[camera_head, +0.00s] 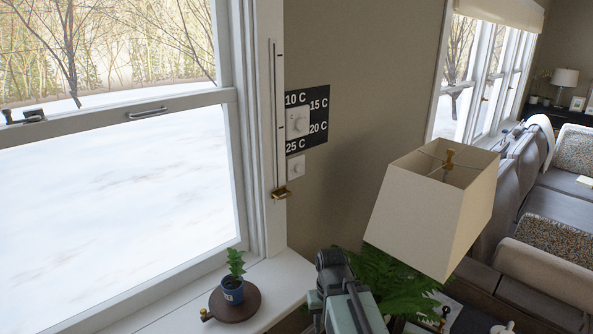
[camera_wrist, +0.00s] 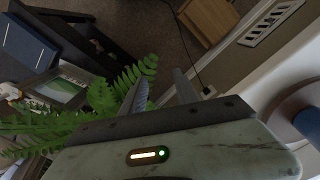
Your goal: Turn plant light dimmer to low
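A small white dial (camera_head: 296,167) is on the wall beside the window, below a larger white knob (camera_head: 298,122) on a black panel marked 10 C to 25 C. I cannot tell for sure which control is the plant light dimmer; the small dial's marks are too small to read. A small plant in a blue pot (camera_head: 232,292) stands on a round brown base (camera_head: 238,308) on the sill. My arm shows at the bottom centre in the head view, below and right of the dials. In the wrist view my gripper (camera_wrist: 161,76) has its fingers apart and empty.
A lampshade (camera_head: 435,205) and a green fern (camera_head: 385,285) stand close to the right of my arm. The wall around the dials is clear.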

